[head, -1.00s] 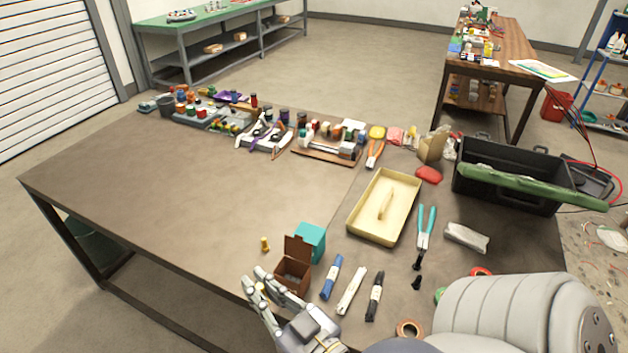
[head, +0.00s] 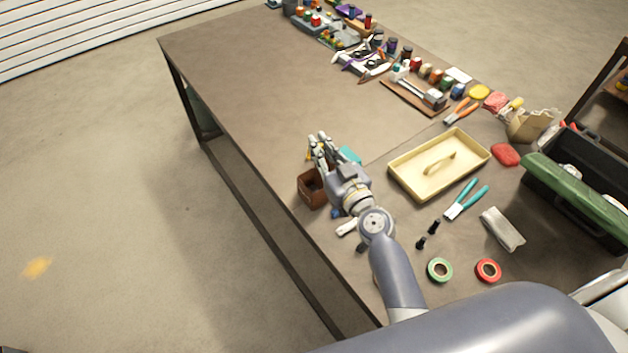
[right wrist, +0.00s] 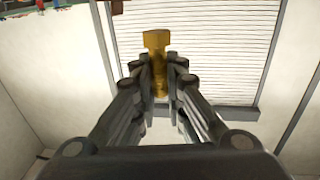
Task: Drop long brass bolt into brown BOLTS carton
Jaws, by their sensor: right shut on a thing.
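My right gripper (head: 320,140) is over the near edge of the table, just beyond the brown carton. In the right wrist view its fingers (right wrist: 159,85) are shut on a brass bolt (right wrist: 157,52), whose wider end sticks out past the fingertips. The open brown carton (head: 311,190) stands at the table's edge, partly hidden by my gripper and wrist; its lettering cannot be read. A small yellow piece (head: 308,155) shows beside the fingers; I cannot tell whether it is the held bolt or another one on the table. My left gripper is not in view.
A teal box (head: 349,155) is partly hidden behind my gripper. A cream tray (head: 407,184), teal-handled pliers (head: 466,200), green tape (head: 440,270) and red tape (head: 488,270) lie to the right.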

